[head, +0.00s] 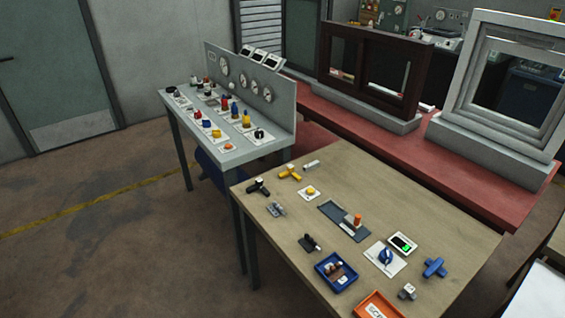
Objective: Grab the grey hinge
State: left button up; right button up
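A small grey metal piece (276,209) that looks like the grey hinge lies near the left edge of the wooden table (420,210). It lies flat and apart from its neighbours. Another small grey block-like piece (407,292) lies near the table's front right, beside an orange tray. Both are too small to make out in detail. Neither of my grippers is in view.
Around the grey piece lie a black handle (258,187), a yellow handle (289,172), a white plate with a yellow button (309,192) and a dark bracket (312,242). A blue tray (321,266), an orange tray (362,305) and a blue handle (435,267) stand nearer.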

aim_at(270, 208)
jog(key=i+j, duration=0.2)
jog(key=j, duration=0.2)
jog(key=i+j, duration=0.2)
jog(key=j, duration=0.15)
jog(key=i+j, duration=0.15)
jog(key=j, duration=0.25)
jog(key=i+j, duration=0.2)
jog(key=j, duration=0.15)
jog(key=i+j, duration=0.2)
jog(key=j, duration=0.2)
jog(key=i+j+z, duration=0.1)
jog(key=j, duration=0.25)
jog(key=i, duration=0.1)
